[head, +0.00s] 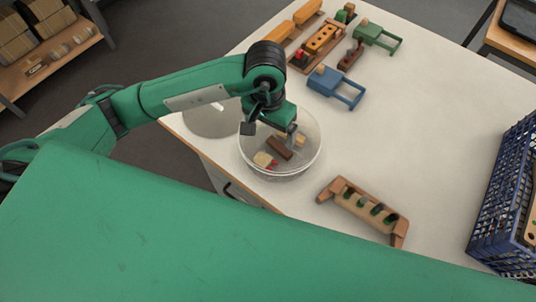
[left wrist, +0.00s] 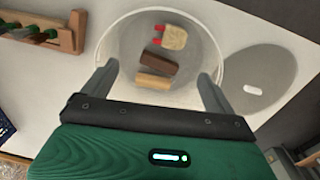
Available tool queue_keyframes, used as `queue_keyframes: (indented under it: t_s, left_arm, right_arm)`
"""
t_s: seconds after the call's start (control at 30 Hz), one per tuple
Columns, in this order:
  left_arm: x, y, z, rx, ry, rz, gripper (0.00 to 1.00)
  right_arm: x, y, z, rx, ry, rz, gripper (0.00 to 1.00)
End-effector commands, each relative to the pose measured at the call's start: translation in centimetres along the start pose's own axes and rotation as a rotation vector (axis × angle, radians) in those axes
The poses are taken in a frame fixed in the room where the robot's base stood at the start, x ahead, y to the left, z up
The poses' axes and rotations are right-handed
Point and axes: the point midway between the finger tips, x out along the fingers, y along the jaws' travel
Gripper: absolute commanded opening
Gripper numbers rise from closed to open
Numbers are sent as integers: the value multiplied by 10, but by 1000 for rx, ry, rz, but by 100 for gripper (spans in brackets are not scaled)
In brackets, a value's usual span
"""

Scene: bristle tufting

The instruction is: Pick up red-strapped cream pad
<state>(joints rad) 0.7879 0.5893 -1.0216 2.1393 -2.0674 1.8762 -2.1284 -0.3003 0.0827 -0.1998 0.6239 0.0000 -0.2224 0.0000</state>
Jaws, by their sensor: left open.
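The red-strapped cream pad (head: 263,159) lies in a clear round bowl (head: 309,158), near the bowl's front side. In the left wrist view the pad (left wrist: 174,37) shows its cream face and two red straps at its left, beyond the fingertips. A dark brown block (left wrist: 159,59) and a tan block (left wrist: 153,81) lie beside it in the bowl (left wrist: 127,42). My left gripper (left wrist: 158,80) is open and empty above the bowl, its fingers on either side of the blocks. In the head view the left gripper (head: 272,130) partly hides the bowl's far side.
A wooden rack with green pegs (head: 363,208) stands right of the bowl on the white table (head: 430,130). Blue (head: 335,87) and green (head: 378,37) frames and wooden holders (head: 318,42) sit at the back. A blue crate (head: 505,200) stands at the right edge.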

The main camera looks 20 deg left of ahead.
Motion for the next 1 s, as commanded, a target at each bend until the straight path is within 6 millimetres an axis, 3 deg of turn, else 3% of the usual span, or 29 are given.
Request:
queue_keyframes:
  t_s: [0.17,0.6,1.0]
  left_arm:
    - [6,-13,-2,17,-1,-63,90]
    - [77,-16,0,16,-1,-57,90]
    - [103,-13,7,15,-4,-57,90]
  right_arm:
    - [-2,0,0,0,0,0,0]
    - [-16,-2,0,0,-1,-3,0]
    - [-30,-5,-2,2,-1,-6,0]
